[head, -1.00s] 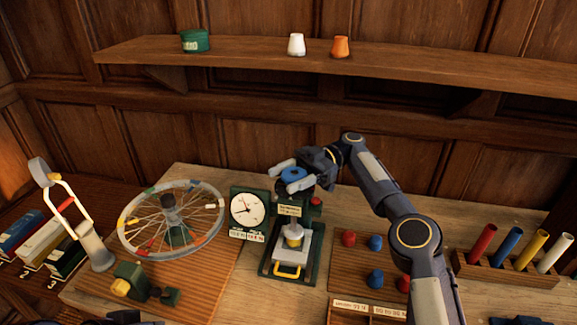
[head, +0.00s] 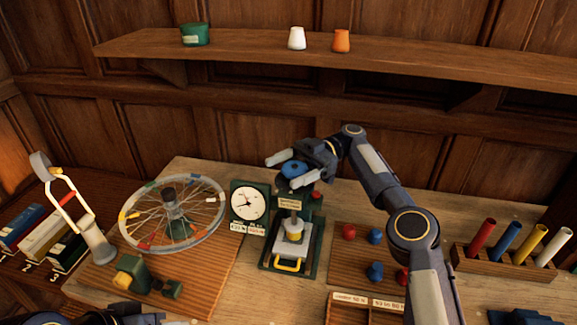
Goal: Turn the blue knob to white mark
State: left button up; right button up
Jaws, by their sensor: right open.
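The blue knob (head: 293,169) sits on top of a small green press (head: 318,225) with a grey plate, a yellow part and a yellow handle at its front. My right gripper (head: 292,168) comes in from the right at the knob's height. Its two pale fingers are open, one on the far left side of the knob and one on the near right side. Whether either finger touches the knob cannot be told. I cannot make out a white mark beside the knob. My left gripper does not show; only dark parts of mine appear at the bottom left edge.
A dial gauge (head: 247,201) stands just left of the press, beside a spoked wheel (head: 211,236). Red and blue knobs on a board (head: 345,262) and a rack of coloured tubes (head: 497,267) are to the right. A shelf (head: 240,48) runs above, behind.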

aim_at(289, 174)
notch_tip(289, 174, up, 3)
jog(key=shift+f+p, duration=0.1)
jog(key=shift+p, duration=0.35)
jog(key=shift+s+r+b, duration=0.45)
jog(key=shift+s+b, duration=0.3)
jog(key=shift+b, duration=0.5)
jog(key=s+r+b, duration=0.6)
jog(key=s+r, duration=0.2)
jog(key=s, duration=0.4)
jog(key=shift+s+d+r+b, duration=0.15)
jog(key=shift+s+r+b, duration=0.1)
jog(key=shift+r+b, duration=0.15)
